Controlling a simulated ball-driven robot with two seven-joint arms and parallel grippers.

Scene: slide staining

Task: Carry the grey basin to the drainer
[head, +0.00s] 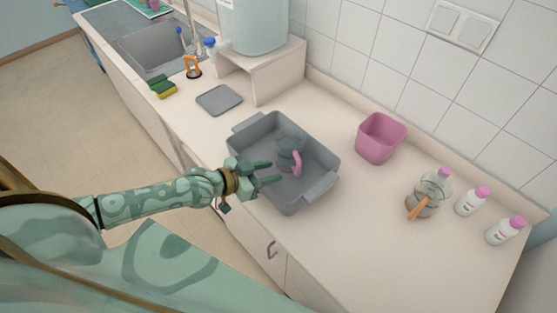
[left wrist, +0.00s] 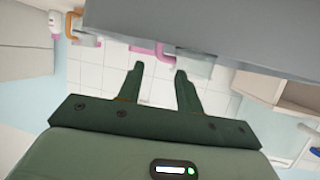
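The grey basin (head: 262,132) sits on the counter, a rectangular tub with a lug handle at each end. A clear jug with a pink handle (head: 297,161) stands inside it. My left gripper (head: 275,172) is at the basin's near long side, fingers apart and pointing over the rim towards the jug. In the left wrist view a grey wall of the basin (left wrist: 215,25) fills the top, and the open fingers (left wrist: 160,72) show nothing gripped between them. A grey ribbed draining surface (head: 100,18) lies beyond the sink. My right gripper is not in view.
A pink tub (head: 381,138), a glass vessel (head: 427,195) and pink-capped bottles (head: 471,201) stand to the right. A small grey mat (head: 219,100), a sponge (head: 162,87), a raised stand (head: 268,77) with a tank (head: 254,25) and the sink (head: 168,45) lie to the left.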

